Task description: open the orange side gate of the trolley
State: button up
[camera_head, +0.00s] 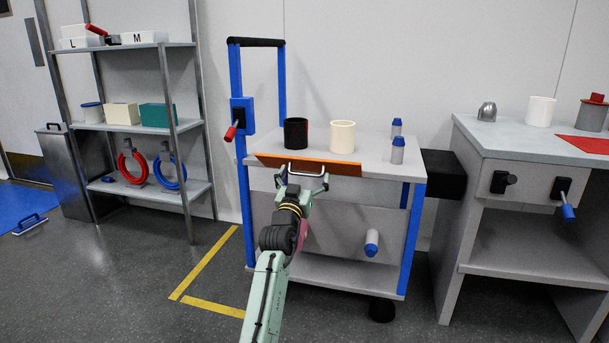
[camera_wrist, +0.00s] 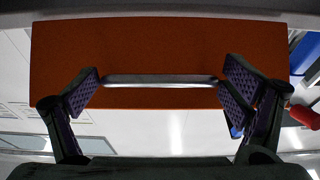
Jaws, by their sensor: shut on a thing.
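The orange side gate (camera_head: 285,161) runs along the front edge of the trolley's grey top (camera_head: 372,151) in the head view. It shows there as a thin, steeply foreshortened strip, so its exact angle is hard to tell. In the wrist view the gate (camera_wrist: 165,45) is a broad orange panel with a pale metal bar handle (camera_wrist: 160,79) across its lower part. My gripper (camera_head: 306,181) is in front of the gate, shut on the handle. In the wrist view its purple-padded fingers (camera_wrist: 160,88) are at the two ends of the bar.
A black cup (camera_head: 295,133) and a cream cup (camera_head: 342,137) stand on the trolley top behind the gate. A blue post carries a red-handled lever (camera_head: 236,122) at left. A workbench (camera_head: 525,140) stands right, shelves left. Floor left of the trolley is clear.

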aim_at(306, 160)
jog(key=shift+w+d+f, duration=0.1)
jog(key=shift+w+f, duration=0.05)
jog(key=shift+f, duration=0.45)
jog(key=o, duration=1.4)
jog(key=shift+w+f, duration=0.1)
jog(key=shift+c, duration=0.2)
jog(key=shift+r, duration=0.5)
notch_tip(306, 160, up, 10)
jog(key=shift+f, duration=0.25)
